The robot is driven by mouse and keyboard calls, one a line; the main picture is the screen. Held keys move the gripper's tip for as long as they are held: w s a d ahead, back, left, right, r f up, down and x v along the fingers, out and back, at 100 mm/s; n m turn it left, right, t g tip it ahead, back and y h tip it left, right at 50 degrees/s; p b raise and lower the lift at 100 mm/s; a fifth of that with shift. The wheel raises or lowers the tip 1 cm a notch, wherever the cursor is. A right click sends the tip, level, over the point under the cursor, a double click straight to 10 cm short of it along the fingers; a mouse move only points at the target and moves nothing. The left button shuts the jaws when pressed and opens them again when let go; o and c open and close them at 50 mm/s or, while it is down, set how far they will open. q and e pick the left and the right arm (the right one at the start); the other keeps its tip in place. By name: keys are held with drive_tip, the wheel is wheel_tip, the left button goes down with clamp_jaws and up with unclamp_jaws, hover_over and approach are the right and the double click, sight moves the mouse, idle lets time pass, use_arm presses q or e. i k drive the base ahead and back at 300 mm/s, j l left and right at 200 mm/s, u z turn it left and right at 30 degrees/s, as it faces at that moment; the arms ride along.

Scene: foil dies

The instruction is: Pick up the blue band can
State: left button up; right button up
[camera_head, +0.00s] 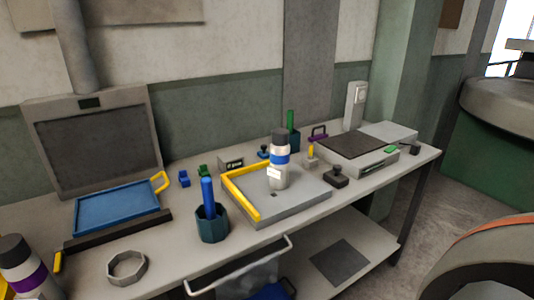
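The blue band can (280,178) stands upright on a grey plate (285,207) that has a yellow L-shaped edge (240,192). The can has a dark cap, a blue band near its top and a pale body with a white label. Nothing touches the can from above. Another can (20,270) with a purple band and dark cap stands at the lower left, partly cut off by the frame edge. Neither of my grippers shows in the head view.
A teal holder (212,228) with a blue stick stands left of the plate. A blue tray (116,208), a grey ring (126,267) and a dark knobbed block (336,177) are on the bench. A flat grey device (357,160) lies at right. Bench is clear around the ring.

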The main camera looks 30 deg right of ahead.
sight(278, 169)
drive_tip(key=z, duration=1.05)
